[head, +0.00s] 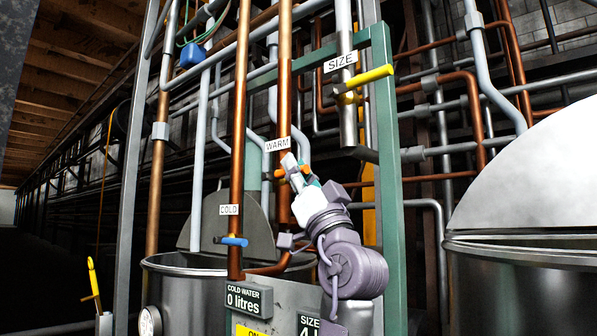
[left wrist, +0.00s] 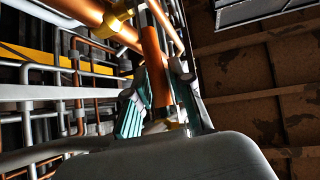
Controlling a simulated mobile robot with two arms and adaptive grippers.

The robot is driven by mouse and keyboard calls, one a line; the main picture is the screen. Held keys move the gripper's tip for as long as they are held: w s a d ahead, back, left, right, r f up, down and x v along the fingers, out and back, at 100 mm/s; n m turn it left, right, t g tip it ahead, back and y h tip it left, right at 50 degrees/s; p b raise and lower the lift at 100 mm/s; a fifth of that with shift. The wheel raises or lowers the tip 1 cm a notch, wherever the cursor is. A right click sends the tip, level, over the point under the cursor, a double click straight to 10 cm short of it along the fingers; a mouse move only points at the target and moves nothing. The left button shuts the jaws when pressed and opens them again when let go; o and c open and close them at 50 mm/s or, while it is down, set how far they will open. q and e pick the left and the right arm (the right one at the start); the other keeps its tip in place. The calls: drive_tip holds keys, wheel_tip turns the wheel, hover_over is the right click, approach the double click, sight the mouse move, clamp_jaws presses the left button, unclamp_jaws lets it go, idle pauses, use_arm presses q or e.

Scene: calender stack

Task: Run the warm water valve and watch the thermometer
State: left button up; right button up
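The warm water valve's orange handle (head: 281,173) sits on the copper pipe below the WARM label (head: 278,144). My left gripper (head: 296,174) is at this handle in the head view and hides its middle. In the left wrist view the orange handle (left wrist: 155,62) runs between the two fingers of my left gripper (left wrist: 160,85) and fills the gap at their tips, so it looks gripped. The thermometer is a round dial (head: 150,322) on the front of the left steel vat (head: 185,264), cut by the bottom edge; its reading is too small to tell. My right gripper is not in view.
A blue handle (head: 232,241) sits under the COLD label, and a yellow one (head: 365,81) by the SIZE label. The cold water counter (head: 248,299) reads 0 litres. A green frame post (head: 388,190) stands right of my left arm. Another vat (head: 520,285) stands at right.

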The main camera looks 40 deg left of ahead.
use_arm(q)
drive_tip(key=shift+o, duration=1.2)
drive_tip(key=shift+a+f, duration=0.1)
drive_tip(key=shift+a, duration=0.05)
drive_tip(key=v, duration=1.2)
